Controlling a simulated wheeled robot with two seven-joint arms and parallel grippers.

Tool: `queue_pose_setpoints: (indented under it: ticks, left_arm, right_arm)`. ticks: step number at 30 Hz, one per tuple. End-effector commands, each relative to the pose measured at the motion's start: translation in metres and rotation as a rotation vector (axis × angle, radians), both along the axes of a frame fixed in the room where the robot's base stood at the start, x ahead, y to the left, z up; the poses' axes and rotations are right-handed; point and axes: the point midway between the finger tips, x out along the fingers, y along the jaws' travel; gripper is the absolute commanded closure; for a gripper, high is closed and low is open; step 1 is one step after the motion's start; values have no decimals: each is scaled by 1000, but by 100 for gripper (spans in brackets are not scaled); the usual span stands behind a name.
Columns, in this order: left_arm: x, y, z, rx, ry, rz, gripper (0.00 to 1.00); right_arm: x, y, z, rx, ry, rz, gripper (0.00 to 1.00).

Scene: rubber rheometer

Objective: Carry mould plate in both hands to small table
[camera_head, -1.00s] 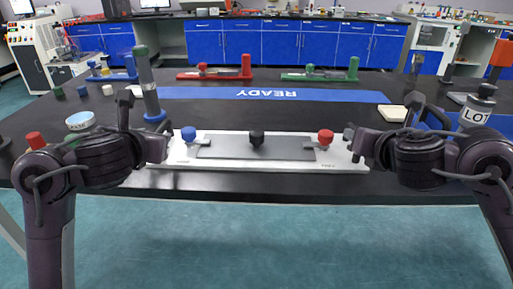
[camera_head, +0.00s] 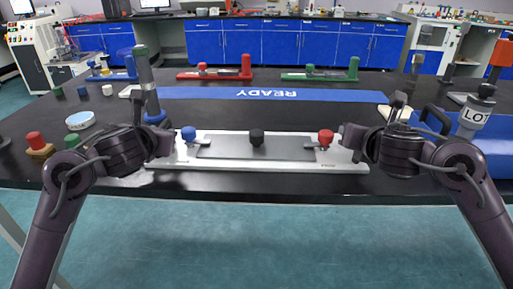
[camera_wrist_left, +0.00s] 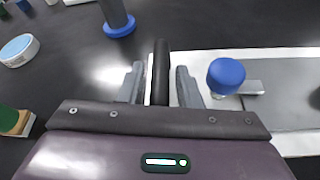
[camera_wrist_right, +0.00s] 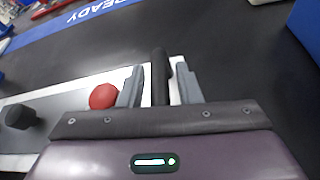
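The mould plate (camera_head: 230,164) is a long white plate with a grey inset and blue, black and red knobs. It lies flat near the front edge of the black bench. My left gripper (camera_head: 165,143) is at its left end and my right gripper (camera_head: 352,141) at its right end. In the left wrist view, the open fingers (camera_wrist_left: 160,85) stand either side of an upright black bar (camera_wrist_left: 160,65), with gaps showing. The right wrist view shows the open fingers (camera_wrist_right: 160,85) around a similar bar (camera_wrist_right: 160,70). I cannot pick out a small table.
A grey post with a blue base (camera_head: 148,85) stands behind the plate's left end. A red-knobbed piece (camera_head: 37,145) and a round dish (camera_head: 80,121) lie left. A blue case (camera_head: 497,150) and a "LOT" weight (camera_head: 476,110) stand right. A blue READY strip (camera_head: 270,94) lies behind.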

Motion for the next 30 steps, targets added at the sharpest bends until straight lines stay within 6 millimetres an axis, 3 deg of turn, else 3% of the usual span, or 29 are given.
queue_pose_setpoints:
  ticks: [1,7,30]
  left_arm:
    - [0,0,0,0,0,0,76]
    - [0,0,0,0,0,0,100]
    - [0,0,0,1,0,0,100]
  right_arm:
    - [0,0,0,0,0,0,75]
    - [0,0,0,0,0,0,100]
    - [0,0,0,-1,0,-1,100]
